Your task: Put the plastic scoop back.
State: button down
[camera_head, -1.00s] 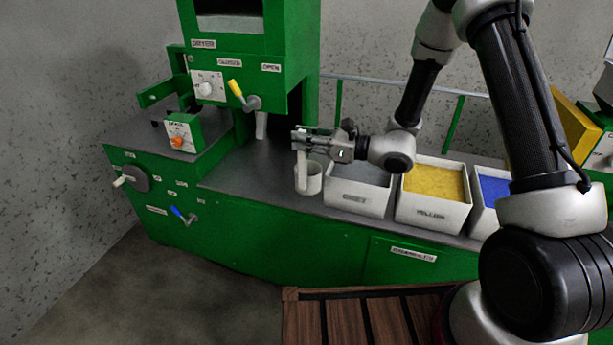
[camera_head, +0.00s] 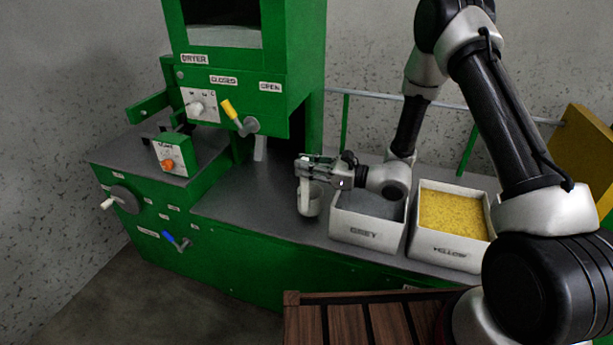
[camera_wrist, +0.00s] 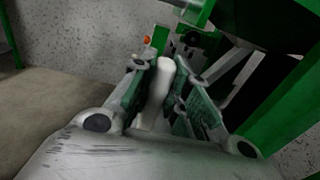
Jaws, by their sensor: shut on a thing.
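The white plastic scoop (camera_head: 309,201) hangs at the end of my gripper (camera_head: 304,166), left of the grey bin, with its handle up and its cup low, close over the dark counter. I cannot tell whether the cup touches the counter. In the wrist view the white handle (camera_wrist: 158,85) stands between the two fingers of my gripper (camera_wrist: 160,88), which are shut on it. The scoop's cup is hidden in the wrist view.
The bin marked GREY (camera_head: 362,233) is just right of the scoop, and the bin marked YELLOW (camera_head: 446,256) is beyond it. The green dryer (camera_head: 232,60) with a yellow-handled lever (camera_head: 232,111) rises at the left. Bare counter (camera_head: 262,210) lies left of the scoop.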

jog(key=shift+f, duration=1.35)
jog(key=c, duration=1.4)
grip_release()
jog(key=shift+f, duration=0.15)
jog(key=v, duration=1.2)
jog(key=shift+s+r, duration=0.15)
jog(key=shift+r, duration=0.05)
